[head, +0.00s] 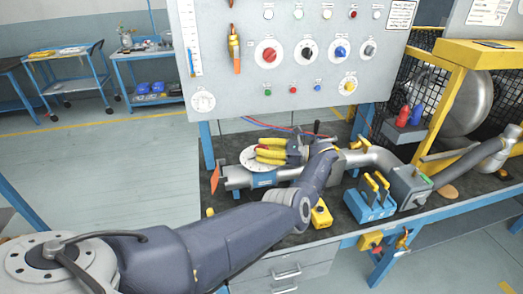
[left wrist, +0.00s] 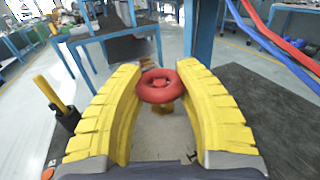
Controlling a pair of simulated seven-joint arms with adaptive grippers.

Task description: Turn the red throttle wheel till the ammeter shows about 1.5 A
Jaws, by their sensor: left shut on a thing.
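The red throttle wheel (left wrist: 160,86) shows in the left wrist view, a red ring between the two yellow fingers. My left gripper (left wrist: 160,74) is shut on it, one finger on each side of the rim. In the head view my left gripper (head: 260,151) points left over the pipework on the bench, and its fingers hide most or all of the wheel. My right gripper is not in view.
A grey panel (head: 320,95) with knobs and lamps stands behind the bench. Metal pipe (head: 373,157) runs along the dark bench top. A blue block with yellow handles (head: 369,203) stands right of my arm. Red and blue hoses (left wrist: 267,37) pass close by my left gripper.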

